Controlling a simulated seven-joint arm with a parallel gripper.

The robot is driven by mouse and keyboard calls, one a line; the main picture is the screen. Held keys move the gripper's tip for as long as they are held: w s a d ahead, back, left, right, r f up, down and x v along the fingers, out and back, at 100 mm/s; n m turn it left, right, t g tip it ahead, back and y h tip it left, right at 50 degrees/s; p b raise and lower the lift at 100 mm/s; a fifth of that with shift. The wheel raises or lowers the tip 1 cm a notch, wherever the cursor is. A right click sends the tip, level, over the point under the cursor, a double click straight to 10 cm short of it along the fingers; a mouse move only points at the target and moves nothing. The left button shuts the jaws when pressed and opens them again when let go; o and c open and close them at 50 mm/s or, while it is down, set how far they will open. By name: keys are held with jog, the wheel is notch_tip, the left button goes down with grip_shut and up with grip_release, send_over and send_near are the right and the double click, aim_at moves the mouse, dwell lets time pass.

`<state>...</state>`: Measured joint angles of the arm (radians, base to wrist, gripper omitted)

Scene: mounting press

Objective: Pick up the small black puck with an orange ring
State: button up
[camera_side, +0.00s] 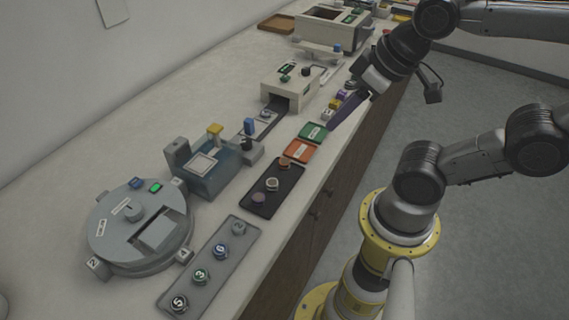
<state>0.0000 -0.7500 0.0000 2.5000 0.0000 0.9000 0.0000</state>
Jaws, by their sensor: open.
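I cannot pick out with certainty a black puck with an orange ring; the small pieces are too small to tell. A dark tray (258,203) holds a pale-topped round puck (272,184) and, at its far end, a small orange-brown piece (284,164). A grey tray (190,292) in front holds several numbered pucks, among them a black-and-white one marked 5 (179,303), a green one (201,276) and a blue one (221,251). My gripper (355,87) is open, over the bench's right edge beyond these trays. Its fingertips are hard to make out.
An orange tray (299,151), a green tray (313,132) and a purple strip (345,113) line the bench edge. Small coloured pieces (337,101) sit close to my gripper. A round grey machine (140,226), a blue-grey press (205,170) and a cream box (291,88) stand to the left.

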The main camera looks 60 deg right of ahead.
jog(key=m+g+h, duration=0.1)
jog(key=m+g, duration=0.5)
jog(key=m, duration=1.2)
send_over(284, 161)
jog(key=f, duration=1.4)
jog(key=shift+a+f, duration=0.2)
jog(key=shift+a, duration=0.05)
jog(key=shift+s+d+f, duration=0.1)
jog(key=shift+d+f, duration=0.05)
jog(key=shift+f, duration=2.8)
